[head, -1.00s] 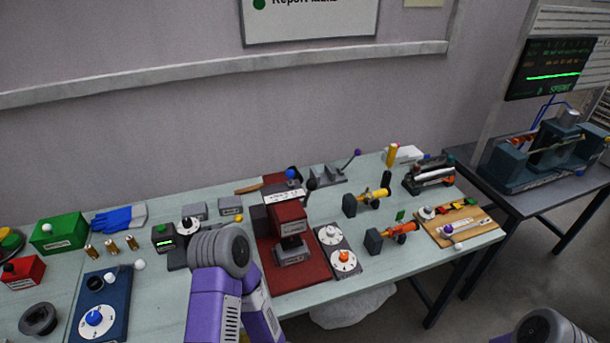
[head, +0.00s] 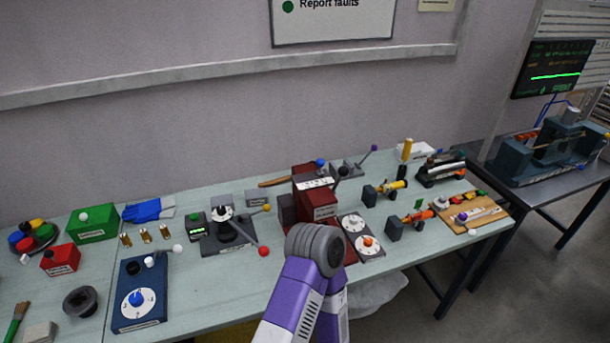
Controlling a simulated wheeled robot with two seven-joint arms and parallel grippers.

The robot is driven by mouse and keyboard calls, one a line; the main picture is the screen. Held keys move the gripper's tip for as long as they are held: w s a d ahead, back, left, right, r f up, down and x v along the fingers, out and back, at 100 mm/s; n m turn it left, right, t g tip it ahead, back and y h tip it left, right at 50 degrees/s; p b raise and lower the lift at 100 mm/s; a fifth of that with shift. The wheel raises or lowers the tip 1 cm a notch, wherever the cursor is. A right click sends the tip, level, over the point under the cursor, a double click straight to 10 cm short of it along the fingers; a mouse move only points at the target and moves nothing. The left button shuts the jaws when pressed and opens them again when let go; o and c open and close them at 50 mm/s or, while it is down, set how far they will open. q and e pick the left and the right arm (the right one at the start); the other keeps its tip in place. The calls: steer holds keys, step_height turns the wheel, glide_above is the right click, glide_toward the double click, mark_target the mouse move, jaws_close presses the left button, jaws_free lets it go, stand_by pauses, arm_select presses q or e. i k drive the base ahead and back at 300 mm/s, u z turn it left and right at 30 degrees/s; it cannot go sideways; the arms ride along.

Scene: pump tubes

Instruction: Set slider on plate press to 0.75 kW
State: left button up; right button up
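A red machine (head: 318,200) with a white label on top stands mid-table, and its lower front is hidden behind my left arm. It looks like a press, but its labels are too small to read, and I cannot make out the slider or a kW scale. A dark panel with two white dials (head: 361,235), one with an orange knob, lies at its right. A blue knob (head: 320,163) and a dark lever show at its top. My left arm reaches up in front of the machine, its grey ribbed joint overlapping it in the picture. Neither gripper's fingers are visible.
Left of the machine stands a dark device with a green display (head: 197,231) and red and yellow ball levers. A blue dial panel (head: 139,292), red box (head: 61,260) and green box (head: 93,223) are further left. Orange and yellow tools and a wooden board (head: 470,213) are right.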

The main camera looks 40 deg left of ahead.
mark_target(320, 163)
steer(key=z, duration=0.3)
steer(key=k, duration=0.15)
steer(key=u, duration=1.25)
